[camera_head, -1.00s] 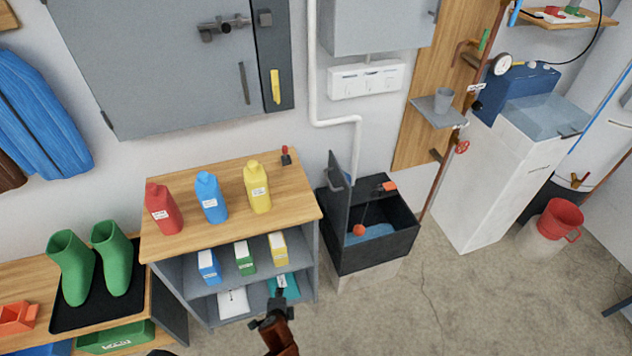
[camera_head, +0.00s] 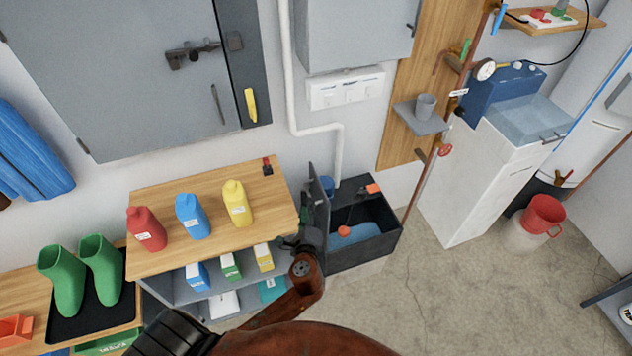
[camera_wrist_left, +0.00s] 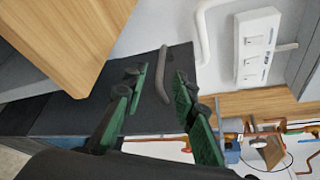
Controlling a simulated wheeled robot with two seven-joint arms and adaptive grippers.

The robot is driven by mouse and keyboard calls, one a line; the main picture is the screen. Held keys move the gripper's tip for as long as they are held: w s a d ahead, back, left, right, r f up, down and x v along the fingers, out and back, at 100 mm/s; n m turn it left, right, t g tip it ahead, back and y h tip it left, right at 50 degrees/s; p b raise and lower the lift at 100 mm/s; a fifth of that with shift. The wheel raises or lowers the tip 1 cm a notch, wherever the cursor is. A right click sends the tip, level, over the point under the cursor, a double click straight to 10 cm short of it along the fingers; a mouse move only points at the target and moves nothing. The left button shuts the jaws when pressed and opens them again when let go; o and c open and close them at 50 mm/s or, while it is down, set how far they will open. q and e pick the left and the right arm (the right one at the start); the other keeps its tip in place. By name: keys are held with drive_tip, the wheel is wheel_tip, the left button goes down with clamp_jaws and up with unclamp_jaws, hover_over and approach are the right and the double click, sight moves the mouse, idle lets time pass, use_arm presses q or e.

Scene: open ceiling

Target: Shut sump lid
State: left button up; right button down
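The sump (camera_head: 372,252) is a dark open box with blue water and an orange float (camera_head: 344,231) inside. Its dark lid (camera_head: 319,200) stands up at the box's left side, seen nearly edge-on. My left gripper (camera_head: 298,241) is beside the lid's left face, between the shelf unit and the sump. In the left wrist view the gripper (camera_wrist_left: 158,88) is open, with green-padded fingers apart. The lid's grey bar handle (camera_wrist_left: 162,75) shows between the fingertips against the dark lid face (camera_wrist_left: 150,112); I cannot tell whether they touch it. My right gripper is not in view.
The wooden-topped shelf unit (camera_head: 160,258) with bottles stands close on the left of my gripper. A white pipe (camera_head: 338,155) runs down the wall behind the sump. A copper pipe (camera_head: 418,185) stands to its right. The floor (camera_head: 440,290) in front is clear.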

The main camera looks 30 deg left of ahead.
sight(308, 192)
use_arm(q)
drive_tip(key=shift+b+x, duration=0.5)
drive_tip(key=shift+x, duration=3.5)
drive_tip(key=shift+c, duration=0.7)
clamp_jaws()
